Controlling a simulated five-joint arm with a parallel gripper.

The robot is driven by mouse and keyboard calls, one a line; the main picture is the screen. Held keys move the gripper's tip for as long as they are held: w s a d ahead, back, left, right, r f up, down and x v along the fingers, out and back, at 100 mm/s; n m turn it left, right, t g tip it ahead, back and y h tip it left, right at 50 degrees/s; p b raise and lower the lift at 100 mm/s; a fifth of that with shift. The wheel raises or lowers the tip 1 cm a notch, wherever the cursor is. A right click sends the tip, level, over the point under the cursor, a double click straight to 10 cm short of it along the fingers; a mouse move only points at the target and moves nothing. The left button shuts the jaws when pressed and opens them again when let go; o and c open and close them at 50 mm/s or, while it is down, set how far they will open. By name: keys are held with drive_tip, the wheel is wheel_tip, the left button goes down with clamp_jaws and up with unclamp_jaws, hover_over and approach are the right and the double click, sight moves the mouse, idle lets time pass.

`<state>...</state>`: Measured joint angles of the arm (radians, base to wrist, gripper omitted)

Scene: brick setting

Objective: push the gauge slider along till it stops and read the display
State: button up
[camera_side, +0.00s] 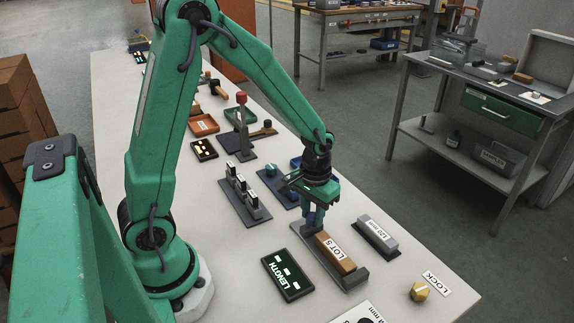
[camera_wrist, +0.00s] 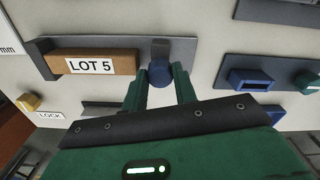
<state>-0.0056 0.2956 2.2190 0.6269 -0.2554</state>
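The gauge is a long dark grey base (camera_side: 353,281) with a brown brick (camera_side: 335,253) marked LOT 5 lying on it, against a stop at its left end in the wrist view (camera_wrist: 43,58). The slider's blue knob (camera_wrist: 160,73) stands near the brick's other end; a small gap shows between slider and brick. My gripper (camera_wrist: 160,88) has one finger on each side of the knob, seemingly touching it; it also shows from the side (camera_side: 312,212). The display (camera_side: 287,276), labelled LENGTH, shows dashes and no number.
A grey block (camera_side: 377,236) marked 120 mm lies right of the gauge. A yellow knob (camera_side: 419,291) sits by a LOCK label (camera_side: 436,284). A rack with several dark blocks (camera_side: 243,193) and a fixture with a teal knob (camera_side: 271,170) stand behind. A printed card (camera_side: 360,314) lies in front.

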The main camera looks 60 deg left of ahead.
drive_tip(key=shift+d, duration=1.25)
drive_tip(key=o, duration=0.8)
drive_tip(key=shift+r, duration=0.1)
drive_tip(key=shift+r, duration=3.85)
